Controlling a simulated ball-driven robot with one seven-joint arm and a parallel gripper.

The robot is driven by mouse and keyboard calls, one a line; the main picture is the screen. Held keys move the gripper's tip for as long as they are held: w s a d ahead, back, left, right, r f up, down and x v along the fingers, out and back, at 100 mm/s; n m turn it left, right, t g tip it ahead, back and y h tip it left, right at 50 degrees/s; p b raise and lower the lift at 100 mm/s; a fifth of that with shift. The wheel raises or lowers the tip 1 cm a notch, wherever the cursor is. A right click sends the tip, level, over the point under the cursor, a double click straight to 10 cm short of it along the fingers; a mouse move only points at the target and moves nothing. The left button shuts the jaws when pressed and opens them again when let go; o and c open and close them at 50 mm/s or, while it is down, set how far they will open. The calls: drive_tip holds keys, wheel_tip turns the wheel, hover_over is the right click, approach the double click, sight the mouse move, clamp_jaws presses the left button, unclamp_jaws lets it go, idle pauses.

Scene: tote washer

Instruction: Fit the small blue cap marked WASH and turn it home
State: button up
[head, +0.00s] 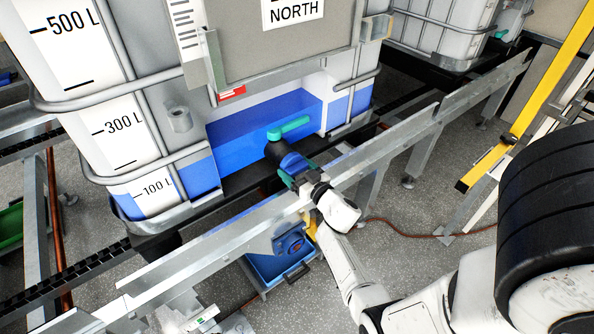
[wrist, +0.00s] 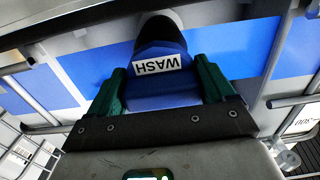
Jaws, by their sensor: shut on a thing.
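The small blue cap (wrist: 158,92) carries a white WASH label, which reads upside down in the wrist view. My gripper (wrist: 162,80) is shut on it, with one green finger on each side. In the head view the cap (head: 293,163) is at the mouth of the black valve (head: 275,151) low on the tank. The valve has a teal lever (head: 289,128). The cap lines up with the outlet and appears to touch it. The join is hidden, so I cannot tell how far the cap is on or turned.
A grey steel rail (head: 230,240) runs in front of the tank (head: 150,110), just below my gripper. A blue bin (head: 268,268) with a round blue part sits below. A yellow post (head: 530,95) stands at the right. A brown hose (head: 420,236) lies on the floor.

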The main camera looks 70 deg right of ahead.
drive_tip(key=shift+w+r, duration=0.1)
idle(0.5)
drive_tip(key=shift+r+m+p, duration=0.1)
drive_tip(key=shift+m+p, duration=0.2)
drive_tip(key=shift+p, duration=0.05)
drive_tip(key=m+p, duration=0.2)
drive_tip(key=shift+w+r+m, duration=0.1)
drive_tip(key=shift+m, duration=0.2)
drive_tip(key=m+p, duration=0.2)
drive_tip(key=m, duration=0.3)
drive_tip(key=shift+r+p, duration=0.2)
drive_tip(key=shift+p, duration=0.1)
drive_tip(key=m+p, duration=0.1)
drive_tip(key=m, duration=0.4)
drive_tip(key=shift+w+a+r+p, duration=0.1)
drive_tip(key=shift+p, duration=0.3)
drive_tip(key=m+p, duration=0.1)
drive_tip(key=m, duration=0.3)
drive_tip(key=o, duration=1.4)
drive_tip(key=shift+f, duration=0.2)
drive_tip(key=shift+c, duration=0.2)
drive_tip(key=shift+a, duration=0.15)
